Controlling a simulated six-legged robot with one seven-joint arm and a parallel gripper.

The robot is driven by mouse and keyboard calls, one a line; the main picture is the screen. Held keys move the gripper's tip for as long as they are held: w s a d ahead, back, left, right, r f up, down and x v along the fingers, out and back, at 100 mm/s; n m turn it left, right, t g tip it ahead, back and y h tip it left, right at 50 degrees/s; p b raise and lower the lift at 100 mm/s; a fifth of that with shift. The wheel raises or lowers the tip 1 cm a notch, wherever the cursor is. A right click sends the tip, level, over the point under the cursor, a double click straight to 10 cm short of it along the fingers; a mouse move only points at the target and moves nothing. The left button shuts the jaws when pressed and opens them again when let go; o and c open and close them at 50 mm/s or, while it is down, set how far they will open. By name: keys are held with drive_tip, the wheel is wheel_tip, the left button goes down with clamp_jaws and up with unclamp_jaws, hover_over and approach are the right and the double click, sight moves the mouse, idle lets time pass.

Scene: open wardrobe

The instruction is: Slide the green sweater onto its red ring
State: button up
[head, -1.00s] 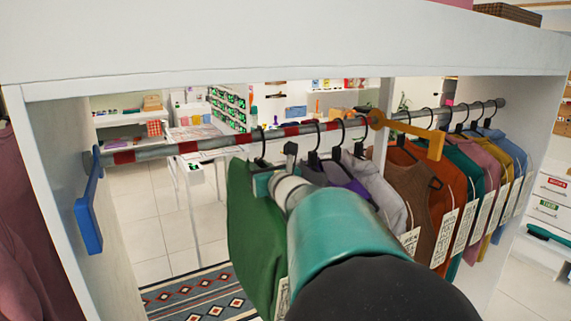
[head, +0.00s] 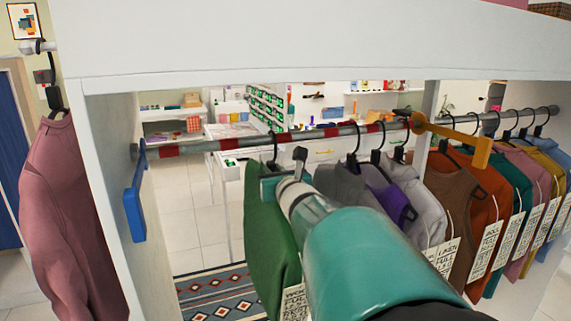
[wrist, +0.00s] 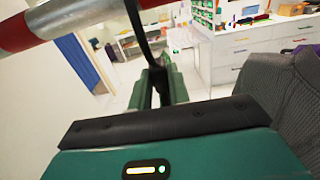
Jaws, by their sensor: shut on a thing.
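The green sweater (head: 268,240) hangs by its black hanger hook from the grey rail (head: 235,141), left of the other clothes. Red rings mark the rail; one red ring (head: 168,150) is near its left end, left of the sweater. In the wrist view a red ring (wrist: 14,33) wraps the rail left of the hook, and another shows at the right by the top edge. My gripper (wrist: 158,88) is shut on the hanger's black stem (wrist: 155,62), just below the rail. In the head view my arm hides part of the sweater.
A blue stop (head: 136,205) hangs at the rail's left end and an orange one (head: 455,138) to the right. A grey garment (head: 340,183) and several others hang to the right. The rail is clear between the sweater and the blue stop.

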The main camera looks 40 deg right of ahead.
drive_tip(key=w+a, duration=0.2)
drive_tip(key=a, duration=0.7)
drive_tip(key=shift+w+a+r, duration=0.3)
drive_tip(key=shift+w, duration=0.05)
drive_tip(key=o, duration=0.9)
drive_tip(key=shift+f, duration=0.15)
